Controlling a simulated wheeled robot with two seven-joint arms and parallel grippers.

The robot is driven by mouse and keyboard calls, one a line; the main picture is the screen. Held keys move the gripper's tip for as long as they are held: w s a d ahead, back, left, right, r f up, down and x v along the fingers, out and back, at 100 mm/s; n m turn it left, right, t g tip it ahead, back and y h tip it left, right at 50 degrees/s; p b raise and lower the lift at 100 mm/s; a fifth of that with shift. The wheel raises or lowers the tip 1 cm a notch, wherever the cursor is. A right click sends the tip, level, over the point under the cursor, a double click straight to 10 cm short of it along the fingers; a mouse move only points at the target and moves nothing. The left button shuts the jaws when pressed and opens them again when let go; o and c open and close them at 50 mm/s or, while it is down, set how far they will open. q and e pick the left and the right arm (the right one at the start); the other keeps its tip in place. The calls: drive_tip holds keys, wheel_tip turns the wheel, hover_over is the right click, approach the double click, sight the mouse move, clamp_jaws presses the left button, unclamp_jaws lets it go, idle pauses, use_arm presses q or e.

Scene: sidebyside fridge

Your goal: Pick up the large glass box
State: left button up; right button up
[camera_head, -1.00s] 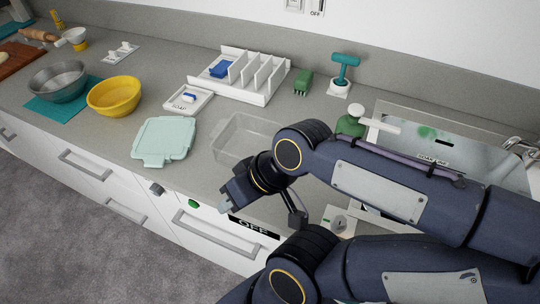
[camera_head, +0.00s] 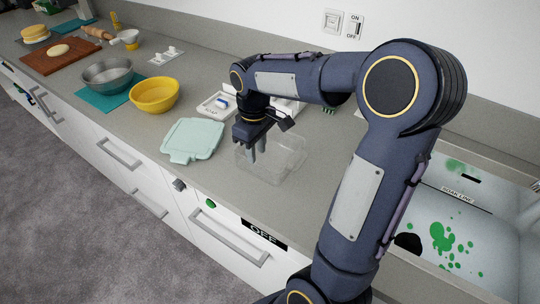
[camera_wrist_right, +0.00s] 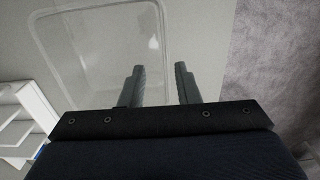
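The large glass box (camera_head: 287,168), clear and open-topped, stands on the grey counter to the right of the pale green lid (camera_head: 193,139). My right gripper (camera_head: 257,156) points down at the box's near left side, partly covering it. In the right wrist view the box (camera_wrist_right: 95,50) fills the upper left. There my right gripper (camera_wrist_right: 158,67) is open, its two fingers apart, with one box wall running toward the gap between them. I cannot tell whether the fingertips are below the rim or touching the glass. My left gripper is not in view.
A yellow bowl (camera_head: 154,95) and a metal bowl (camera_head: 107,75) stand farther left. A white rack (camera_wrist_right: 22,108) is beside the box. A sink (camera_head: 460,225) with green stains is at right. The counter's front edge runs close to the box.

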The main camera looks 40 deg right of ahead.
drive_tip(key=f, duration=0.4)
drive_tip(key=shift+w+a+f, duration=0.1)
drive_tip(key=shift+a+f, duration=0.2)
drive_tip(key=shift+f, duration=0.05)
clamp_jaws()
